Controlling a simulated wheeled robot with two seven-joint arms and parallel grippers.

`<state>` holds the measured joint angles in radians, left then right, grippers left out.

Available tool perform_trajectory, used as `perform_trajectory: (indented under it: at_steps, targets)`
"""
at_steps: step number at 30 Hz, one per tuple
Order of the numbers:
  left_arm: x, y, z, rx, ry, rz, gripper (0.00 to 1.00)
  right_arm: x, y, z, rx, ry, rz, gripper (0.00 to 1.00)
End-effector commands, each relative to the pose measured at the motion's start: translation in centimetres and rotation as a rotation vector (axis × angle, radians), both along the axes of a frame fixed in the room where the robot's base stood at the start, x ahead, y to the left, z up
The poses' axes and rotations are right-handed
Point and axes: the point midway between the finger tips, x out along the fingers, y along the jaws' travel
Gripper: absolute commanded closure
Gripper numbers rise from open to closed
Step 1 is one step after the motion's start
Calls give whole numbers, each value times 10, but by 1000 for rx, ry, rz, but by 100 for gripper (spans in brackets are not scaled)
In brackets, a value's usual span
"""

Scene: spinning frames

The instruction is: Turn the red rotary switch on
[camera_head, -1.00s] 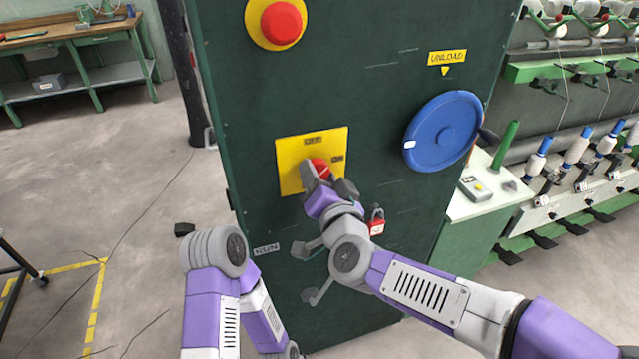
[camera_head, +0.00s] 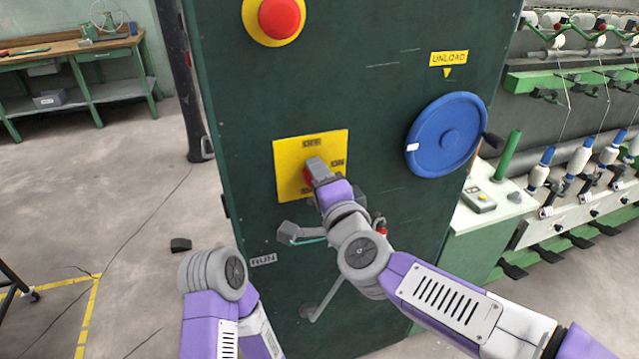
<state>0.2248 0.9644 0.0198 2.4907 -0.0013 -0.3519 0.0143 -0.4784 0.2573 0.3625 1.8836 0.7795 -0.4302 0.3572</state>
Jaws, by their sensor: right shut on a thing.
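The red rotary switch (camera_head: 308,178) sits on a yellow plate (camera_head: 291,160) on the front of the dark green cabinet. The plate's OFF label shows at the top and ON at the right; a lower label is partly covered. My right gripper (camera_head: 316,172) is in front of the switch and shut on it, hiding most of the knob. I cannot tell exactly which way the knob points. My left arm is low at the left of the cabinet, and its gripper is not clearly visible.
A red push button (camera_head: 281,18) is above the plate. A blue handwheel (camera_head: 447,135) marked UNLOAD is at the right. A red padlock (camera_head: 381,228) and a lever (camera_head: 322,299) marked RUN are near my right wrist. Spinning machinery stands at far right.

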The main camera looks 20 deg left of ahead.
Motion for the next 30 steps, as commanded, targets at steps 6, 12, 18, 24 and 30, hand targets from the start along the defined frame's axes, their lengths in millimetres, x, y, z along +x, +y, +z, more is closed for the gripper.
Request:
perform_trajectory:
  at_steps: [6, 12, 18, 24, 30]
  targets:
    - [0, 0, -2, 0, 0, 0, 57, 0, 0, -1, 19, 16, 2, 80]
    - [0, 0, -1, 0, 0, 0, 57, 0, 0, -1, 22, 18, 2, 80]
    - [0, 0, -1, 0, 0, 0, 57, 0, 0, -1, 22, 18, 2, 42]
    - [0, 0, -1, 0, 0, 0, 57, 0, 0, 0, 21, 16, 1, 24]
    - [0, 0, -1, 0, 0, 0, 57, -1, 0, 0, 21, 14, 0, 24]
